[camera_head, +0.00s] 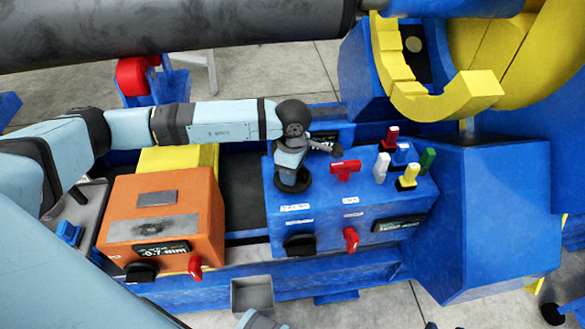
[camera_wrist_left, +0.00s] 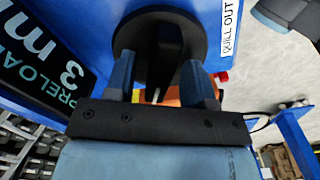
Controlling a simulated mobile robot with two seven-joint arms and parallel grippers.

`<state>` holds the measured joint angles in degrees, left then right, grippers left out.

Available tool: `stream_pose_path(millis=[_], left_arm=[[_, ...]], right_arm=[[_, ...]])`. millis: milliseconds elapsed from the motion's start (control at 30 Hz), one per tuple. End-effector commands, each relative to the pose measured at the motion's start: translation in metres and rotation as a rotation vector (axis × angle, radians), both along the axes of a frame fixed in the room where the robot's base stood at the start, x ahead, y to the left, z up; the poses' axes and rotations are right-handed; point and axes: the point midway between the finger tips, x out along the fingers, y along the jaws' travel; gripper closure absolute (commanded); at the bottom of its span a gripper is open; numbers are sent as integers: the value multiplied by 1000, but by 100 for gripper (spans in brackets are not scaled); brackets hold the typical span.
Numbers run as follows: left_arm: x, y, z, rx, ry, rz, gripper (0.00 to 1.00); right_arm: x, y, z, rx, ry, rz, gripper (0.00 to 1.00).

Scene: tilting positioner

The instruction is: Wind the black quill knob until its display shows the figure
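The black quill knob (camera_head: 290,183) sits on the top left of the blue console. In the left wrist view it is a round black disc with a raised grip bar (camera_wrist_left: 167,55), beside a label reading QUILL OUT. My left gripper (camera_wrist_left: 162,80) reaches it from above, one finger on each side of the bar. A gap shows on the left finger's side, and the fingers do not look closed on the bar. The display (camera_wrist_left: 45,65) beside the knob reads PRELOAD and a 3 followed by cut-off letters.
The blue console (camera_head: 380,215) also carries a red handle (camera_head: 345,169), several coloured levers and a front black knob (camera_head: 300,244). An orange box (camera_head: 165,210) with its own display stands left. Yellow curved parts (camera_head: 440,95) rise at the back right.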

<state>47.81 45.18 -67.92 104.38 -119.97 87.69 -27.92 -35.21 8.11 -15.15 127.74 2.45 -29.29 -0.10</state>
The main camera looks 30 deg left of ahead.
Motion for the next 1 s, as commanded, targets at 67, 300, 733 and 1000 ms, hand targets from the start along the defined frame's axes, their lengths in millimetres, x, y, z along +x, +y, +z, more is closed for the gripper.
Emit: stream_pose_path(millis=[67,300,733,1000], left_arm=[[0,0,1,0,0,0,51],[1,0,33,0,-4,-1,51],[0,0,122,0,-2,0,51],[0,0,138,0,0,0,51]], right_arm=[[0,0,0,0,0,0,51],[0,0,4,-4,2,0,51],[-2,-3,0,-23,25,-4,51],[-1,-3,1,-23,24,-5,51]])
